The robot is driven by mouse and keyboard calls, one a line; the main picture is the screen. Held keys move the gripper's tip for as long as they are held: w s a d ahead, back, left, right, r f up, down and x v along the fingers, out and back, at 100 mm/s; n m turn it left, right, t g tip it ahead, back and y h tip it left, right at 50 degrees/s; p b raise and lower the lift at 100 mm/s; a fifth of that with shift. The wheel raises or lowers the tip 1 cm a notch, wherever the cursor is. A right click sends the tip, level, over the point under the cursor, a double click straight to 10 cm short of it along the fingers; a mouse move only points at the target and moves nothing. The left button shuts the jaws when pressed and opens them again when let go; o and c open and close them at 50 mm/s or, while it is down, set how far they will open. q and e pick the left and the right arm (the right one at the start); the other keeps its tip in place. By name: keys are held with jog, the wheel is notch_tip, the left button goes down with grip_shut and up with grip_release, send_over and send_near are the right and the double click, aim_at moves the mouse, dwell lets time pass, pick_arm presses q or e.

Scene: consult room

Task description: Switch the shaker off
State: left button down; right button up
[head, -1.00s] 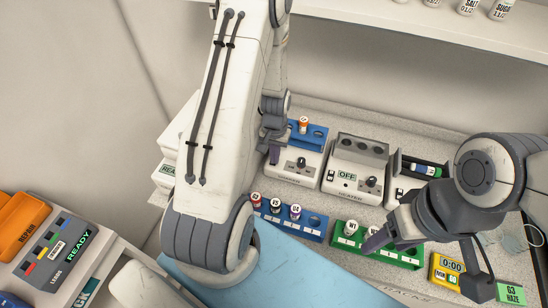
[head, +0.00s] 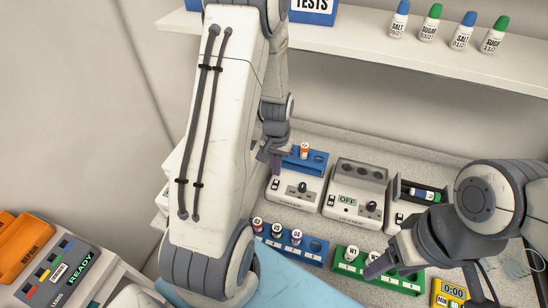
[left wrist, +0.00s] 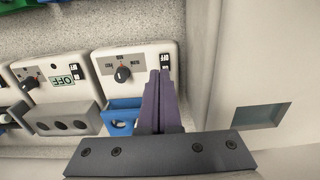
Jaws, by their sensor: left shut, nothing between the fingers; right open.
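The shaker appears to be the white machine (head: 290,205) with a blue rack (head: 316,161) holding an orange-capped vial. Its label is too small to read. Its front has a dark knob (head: 303,188) and a small black-and-white rocker switch (head: 276,185). In the left wrist view the machine (left wrist: 135,62) shows the knob and the rocker switch (left wrist: 165,61). My left gripper (head: 276,163) is shut and empty, above the machine's left side. In the left wrist view its purple fingertips (left wrist: 160,74) point at the switch and partly cover it. Contact cannot be told. My right gripper (head: 378,268) is open, over the green rack.
The heater (head: 353,195), displaying OFF, stands right of the shaker. Another machine (head: 402,215) with a green-marked tube is further right. A blue rack (head: 317,249) with capped vials and a green rack (head: 410,283) stand in front. A shelf (head: 400,62) with bottles is above.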

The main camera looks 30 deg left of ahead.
pick_arm(q)
notch_tip(320, 180, up, 6)
jog(key=s+b, duration=0.1)
jog(key=shift+s, duration=0.15)
dwell(0.5)
